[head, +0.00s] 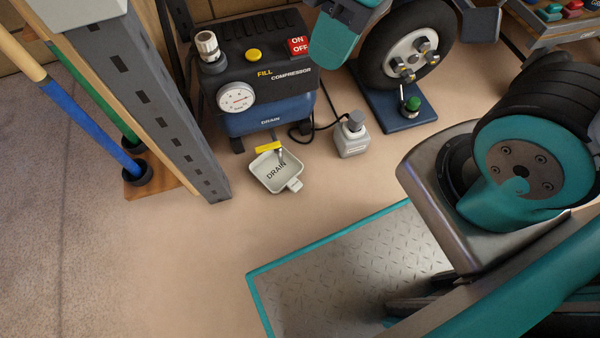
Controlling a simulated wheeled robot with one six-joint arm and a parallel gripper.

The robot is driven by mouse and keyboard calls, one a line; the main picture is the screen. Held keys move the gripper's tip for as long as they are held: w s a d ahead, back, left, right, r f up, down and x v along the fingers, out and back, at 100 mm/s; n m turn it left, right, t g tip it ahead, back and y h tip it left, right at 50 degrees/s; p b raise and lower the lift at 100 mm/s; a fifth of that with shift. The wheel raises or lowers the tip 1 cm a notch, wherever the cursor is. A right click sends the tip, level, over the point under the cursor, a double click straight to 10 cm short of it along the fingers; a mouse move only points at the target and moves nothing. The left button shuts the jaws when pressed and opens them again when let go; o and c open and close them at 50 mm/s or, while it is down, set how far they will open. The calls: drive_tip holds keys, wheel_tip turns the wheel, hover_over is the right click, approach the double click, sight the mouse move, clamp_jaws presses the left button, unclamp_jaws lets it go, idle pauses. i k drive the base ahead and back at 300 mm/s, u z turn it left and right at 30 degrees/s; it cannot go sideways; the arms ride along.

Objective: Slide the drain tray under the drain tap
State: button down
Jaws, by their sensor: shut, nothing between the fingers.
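The drain tray (266,182) is a shallow, pale, square tray marked DRAIN. It lies on the floor in front of the compressor (270,120), with its handle tab (294,185) toward the lower right. The drain tap (268,147) has a yellow lever and a small metal spout, low on the compressor's front below the DRAIN label. Tap and spout overlap the tray's back part in the picture; I cannot tell if the spout is directly above it. My arm fills the right side, but I cannot make out my gripper's fingers.
A small grey bottle (353,135) stands right of the tray, with a black hose behind it. A grey upright post (165,100) and blue and green poles (88,118) stand left. A wheel stands on a blue base (395,110) behind. The floor before the tray is clear.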

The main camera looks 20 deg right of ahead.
sight(275, 175)
drive_tip(key=z, duration=2.1)
drive_tip(key=k, duration=1.25)
drive_tip(key=u, duration=1.9)
drive_tip(key=i, duration=0.5)
drive_tip(key=z, duration=0.1)
